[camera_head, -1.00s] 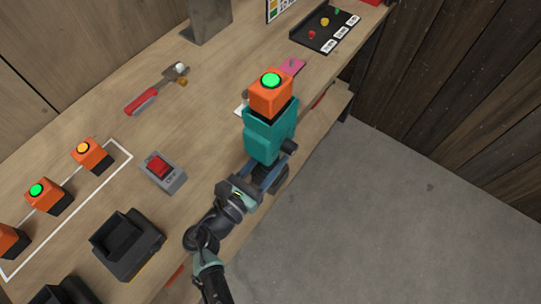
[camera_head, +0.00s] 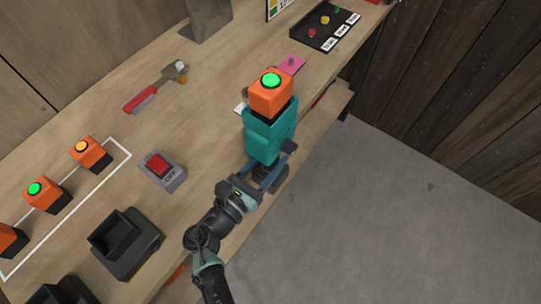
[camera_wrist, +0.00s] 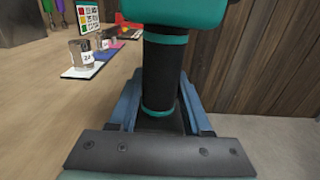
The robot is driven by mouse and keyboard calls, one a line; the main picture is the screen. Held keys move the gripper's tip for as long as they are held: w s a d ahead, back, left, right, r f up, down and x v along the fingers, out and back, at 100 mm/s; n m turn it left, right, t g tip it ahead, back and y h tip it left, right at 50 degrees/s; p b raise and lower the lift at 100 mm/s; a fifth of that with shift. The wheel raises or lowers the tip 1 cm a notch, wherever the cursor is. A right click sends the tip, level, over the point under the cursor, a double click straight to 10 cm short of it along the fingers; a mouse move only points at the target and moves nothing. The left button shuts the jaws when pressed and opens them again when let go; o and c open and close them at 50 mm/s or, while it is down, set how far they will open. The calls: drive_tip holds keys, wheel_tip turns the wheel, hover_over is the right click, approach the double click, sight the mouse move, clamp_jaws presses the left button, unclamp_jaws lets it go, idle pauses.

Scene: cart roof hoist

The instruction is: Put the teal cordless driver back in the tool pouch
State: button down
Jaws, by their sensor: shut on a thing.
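The teal cordless driver (camera_head: 268,138) is in my gripper (camera_head: 268,176), held near the front edge of the bench. An orange block with a green top (camera_head: 270,94) sits at its upper end. In the wrist view the driver's black grip with teal bands (camera_wrist: 164,72) stands between the blue fingers of my gripper (camera_wrist: 162,112). The gripper is shut on that grip. The driver's head is cut off by the top of the wrist view. I cannot make out a tool pouch in either view.
A grey box with a red button (camera_head: 160,170) and a black cradle (camera_head: 126,243) stand on the bench left of my arm. Orange blocks (camera_head: 91,154) stand by a white outline. Open floor (camera_head: 400,210) is to the right.

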drive_tip(key=shift+f+b, duration=0.25)
drive_tip(key=shift+b, duration=0.1)
idle(0.3)
